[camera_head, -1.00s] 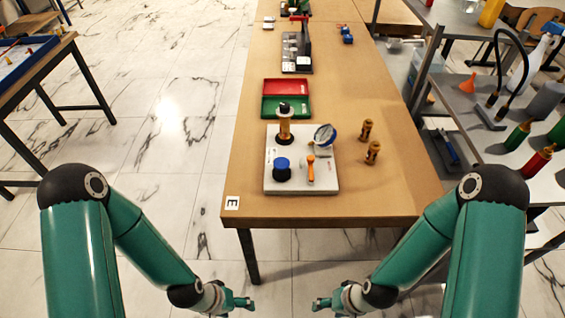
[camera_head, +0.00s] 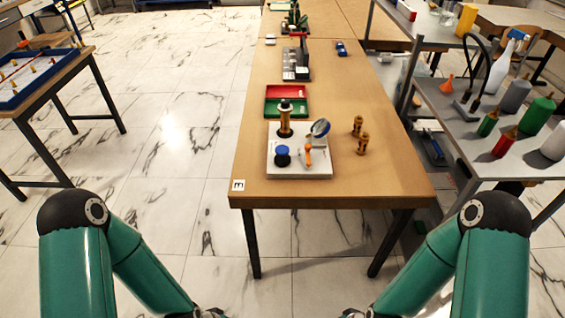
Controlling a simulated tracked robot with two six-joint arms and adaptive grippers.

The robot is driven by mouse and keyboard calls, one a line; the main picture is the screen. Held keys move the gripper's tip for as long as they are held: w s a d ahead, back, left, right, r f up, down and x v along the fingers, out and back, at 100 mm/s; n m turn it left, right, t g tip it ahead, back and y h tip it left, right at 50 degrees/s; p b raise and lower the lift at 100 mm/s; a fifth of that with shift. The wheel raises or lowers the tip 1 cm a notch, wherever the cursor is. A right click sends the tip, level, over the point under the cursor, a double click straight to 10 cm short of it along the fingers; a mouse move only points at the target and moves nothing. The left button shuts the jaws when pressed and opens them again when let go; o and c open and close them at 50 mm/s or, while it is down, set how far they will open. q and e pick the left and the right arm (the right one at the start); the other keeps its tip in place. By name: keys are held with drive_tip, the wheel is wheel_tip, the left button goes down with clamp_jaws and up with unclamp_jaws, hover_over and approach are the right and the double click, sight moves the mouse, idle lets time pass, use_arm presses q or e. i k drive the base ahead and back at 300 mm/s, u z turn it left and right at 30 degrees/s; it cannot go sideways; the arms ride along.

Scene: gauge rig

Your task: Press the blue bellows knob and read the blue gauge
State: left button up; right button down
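The gauge rig is a pale plate (camera_head: 290,172) near the front end of the long wooden table. The blue bellows knob (camera_head: 282,155) sits upright at the plate's front left. A round gauge with a blue rim (camera_head: 320,128) stands tilted at the back right; its reading is too small to tell. An orange-handled part (camera_head: 308,153) is right of the blue knob. My arms reach down at both sides, and both grippers are below the bottom edge, away from the rig.
Red and green trays (camera_head: 286,98) lie behind the rig. Two brass figures (camera_head: 361,140) stand on the table to its right. A shelf unit (camera_head: 470,120) with bottles flanks the table's right. A game table (camera_head: 35,82) is at left. Marble floor (camera_head: 190,170) is free left of the table.

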sight(281, 150)
drive_tip(key=k, duration=0.75)
drive_tip(key=u, duration=0.15)
drive_tip(key=i, duration=0.4)
drive_tip(key=u, duration=0.55)
drive_tip(key=i, duration=1.05)
drive_tip(key=u, duration=0.1)
